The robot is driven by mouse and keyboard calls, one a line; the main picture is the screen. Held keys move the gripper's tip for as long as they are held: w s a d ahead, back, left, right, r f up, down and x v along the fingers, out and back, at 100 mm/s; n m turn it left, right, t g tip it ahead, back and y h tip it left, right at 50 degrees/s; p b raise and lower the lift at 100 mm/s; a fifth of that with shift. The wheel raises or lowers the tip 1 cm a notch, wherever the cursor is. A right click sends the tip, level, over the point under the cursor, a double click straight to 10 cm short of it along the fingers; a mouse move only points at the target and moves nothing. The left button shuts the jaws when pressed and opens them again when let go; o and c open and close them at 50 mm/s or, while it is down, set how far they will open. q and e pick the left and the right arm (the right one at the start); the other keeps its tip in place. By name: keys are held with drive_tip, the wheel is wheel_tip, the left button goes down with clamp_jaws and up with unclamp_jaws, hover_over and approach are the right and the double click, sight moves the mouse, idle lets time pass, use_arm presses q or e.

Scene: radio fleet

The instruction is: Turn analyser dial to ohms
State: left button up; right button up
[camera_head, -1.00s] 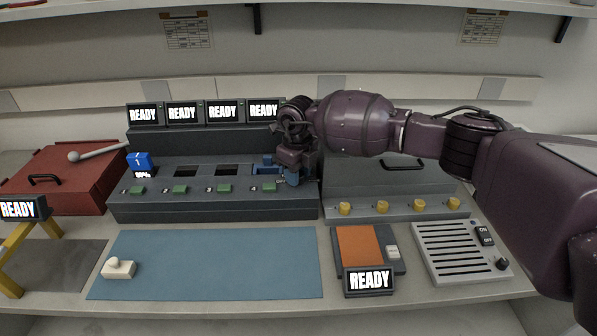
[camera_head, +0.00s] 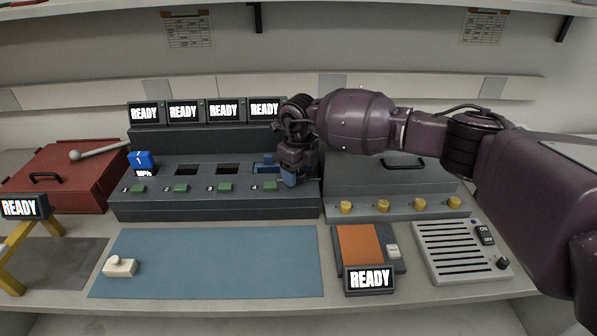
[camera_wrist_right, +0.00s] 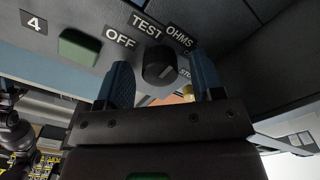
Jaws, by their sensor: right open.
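The analyser dial (camera_wrist_right: 160,66) is a black round knob in the right wrist view. The printed labels OFF, TEST and OHMS and a partly hidden one starting "STO" sit around it. A short pale line shows on the knob, but I cannot tell surely which label it points to. My right gripper (camera_wrist_right: 160,84) is open, with one blue finger on each side of the dial; I cannot tell whether they touch it. In the head view my right gripper (camera_head: 290,178) is at the right end of the dark bank and hides the dial. My left gripper is not in view.
The dark bank (camera_head: 215,207) has several green buttons, and a green button beside the label 4 (camera_wrist_right: 33,21) is near the dial. A grey unit with yellow knobs (camera_head: 398,212) stands to the right. The blue mat (camera_head: 210,262) in front is mostly clear.

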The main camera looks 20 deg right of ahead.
sight(298, 173)
wheel_tip(298, 173, up, 11)
drive_tip(key=shift+f+p, duration=0.15)
drive_tip(key=shift+p, duration=0.3)
drive_tip(key=shift+f, duration=0.1)
